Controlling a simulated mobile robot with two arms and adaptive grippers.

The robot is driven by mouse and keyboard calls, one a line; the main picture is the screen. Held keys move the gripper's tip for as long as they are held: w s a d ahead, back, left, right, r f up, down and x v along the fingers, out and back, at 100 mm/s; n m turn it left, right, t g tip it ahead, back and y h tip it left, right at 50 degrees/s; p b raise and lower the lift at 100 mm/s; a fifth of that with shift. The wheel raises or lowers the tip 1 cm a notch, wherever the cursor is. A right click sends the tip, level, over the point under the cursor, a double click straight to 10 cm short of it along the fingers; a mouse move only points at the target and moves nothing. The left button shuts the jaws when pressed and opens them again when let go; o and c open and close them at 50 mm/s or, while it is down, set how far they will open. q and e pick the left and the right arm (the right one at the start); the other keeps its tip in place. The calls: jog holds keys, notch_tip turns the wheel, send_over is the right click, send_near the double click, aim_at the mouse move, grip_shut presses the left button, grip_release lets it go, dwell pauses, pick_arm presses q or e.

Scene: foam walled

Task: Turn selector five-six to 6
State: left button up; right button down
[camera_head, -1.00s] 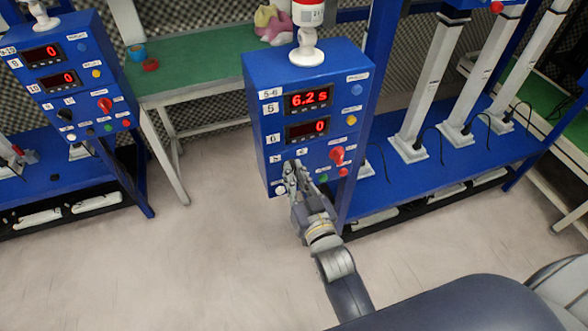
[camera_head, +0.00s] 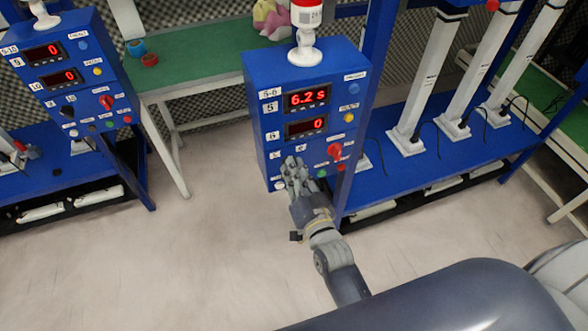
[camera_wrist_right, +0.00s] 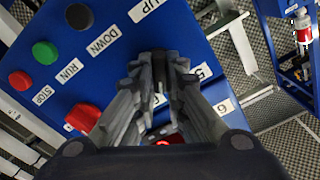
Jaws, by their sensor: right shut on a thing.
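The blue control box labelled 5-6 (camera_head: 262,115) stands in the middle of the head view. Its upper display reads 6.2 s and its lower display reads 0. My right gripper (camera_head: 291,163) is at the lower left of its front face, by the small 5 and 6 labels. In the right wrist view, the fingers (camera_wrist_right: 161,72) are closed together against the panel beside the 5 label (camera_wrist_right: 203,72) and 6 label (camera_wrist_right: 223,107). The selector is hidden behind the fingers, so its pointing direction cannot be seen. My left gripper is not in view.
A red knob (camera_head: 335,152) sits just right of the gripper; it also shows in the wrist view (camera_wrist_right: 82,117). Green, black and red buttons are close by. A similar blue box (camera_head: 85,72) stands at the left. Grey floor lies clear in front.

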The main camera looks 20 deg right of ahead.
jog(key=c, duration=1.6)
grip_release()
jog(key=shift+c, duration=0.2)
jog(key=s, duration=1.2)
jog(key=shift+d, duration=0.2)
